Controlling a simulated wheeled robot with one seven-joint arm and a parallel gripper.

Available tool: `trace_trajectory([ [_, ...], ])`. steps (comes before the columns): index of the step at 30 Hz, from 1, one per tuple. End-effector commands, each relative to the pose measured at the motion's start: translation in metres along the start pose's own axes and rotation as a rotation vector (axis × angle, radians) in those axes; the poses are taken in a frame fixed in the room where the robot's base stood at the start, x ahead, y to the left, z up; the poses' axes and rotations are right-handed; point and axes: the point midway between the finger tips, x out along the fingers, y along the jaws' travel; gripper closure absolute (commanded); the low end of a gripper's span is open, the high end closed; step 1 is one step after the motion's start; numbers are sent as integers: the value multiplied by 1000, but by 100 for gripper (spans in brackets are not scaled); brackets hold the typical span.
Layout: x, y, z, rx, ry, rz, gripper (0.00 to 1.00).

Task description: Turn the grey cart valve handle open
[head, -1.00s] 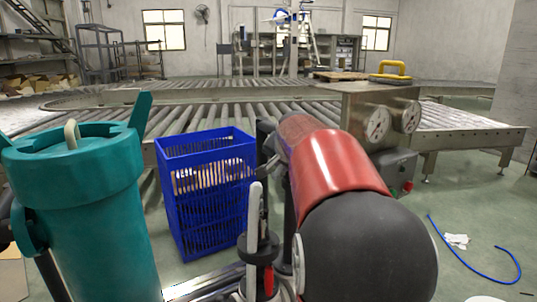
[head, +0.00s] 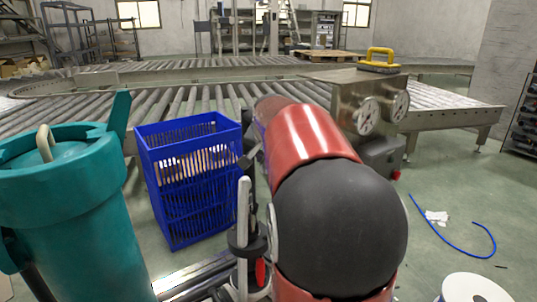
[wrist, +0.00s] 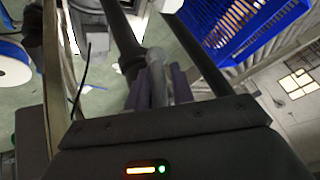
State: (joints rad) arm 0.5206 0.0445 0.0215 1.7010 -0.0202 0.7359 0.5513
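A grey upright lever (head: 243,212), seemingly the cart valve handle, stands in front of the blue crate in the head view, with a dark fitting and a red part at its foot. Beside it on the left is a teal canister (head: 75,215) with a lid and loop handle. In the wrist view, a grey rod-like piece (wrist: 157,72) lies between the purplish fingertips of my gripper (wrist: 158,88). I cannot tell whether they touch it. My red and black arm hides the gripper in the head view.
A blue slatted crate (head: 190,180) stands behind the lever. Roller conveyors (head: 200,92) cross behind it. A metal box with dials (head: 355,98) carries a yellow-handled item (head: 380,60). A blue hose (head: 455,245) and a white spool (head: 472,288) lie on the floor at right.

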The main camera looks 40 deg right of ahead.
Motion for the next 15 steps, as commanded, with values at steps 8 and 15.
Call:
trace_trajectory([
  [8, -3, 1, -5, 3, 13, -2, 63],
  [15, -19, 1, -6, 3, 19, -4, 63],
])
